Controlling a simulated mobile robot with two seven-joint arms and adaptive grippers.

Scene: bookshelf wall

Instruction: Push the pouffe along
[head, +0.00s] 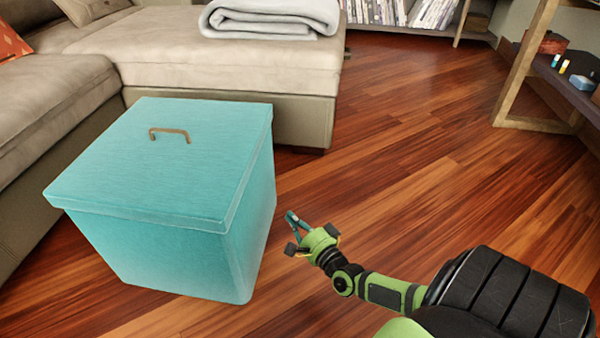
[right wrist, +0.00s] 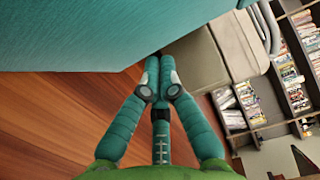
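The pouffe (head: 150,200) is a teal box with an overhanging lid and a small brown handle (head: 169,133) on top. It stands upright on the floor at left in the head view. Its teal side (right wrist: 80,30) fills the upper left of the right wrist view. My right gripper (head: 291,216) is low beside the pouffe's right side, with a small gap seeming to remain; contact is hard to tell. In the right wrist view its two teal fingers (right wrist: 160,65) meet at the tips with nothing between them. My left gripper is not in view.
A beige sofa (head: 225,65) stands behind and left of the pouffe, with a folded grey blanket (head: 270,18) on it. A shelf with books (head: 420,14) is at the back and a wooden shelf unit (head: 520,70) at right. The wood floor (head: 420,150) between is clear.

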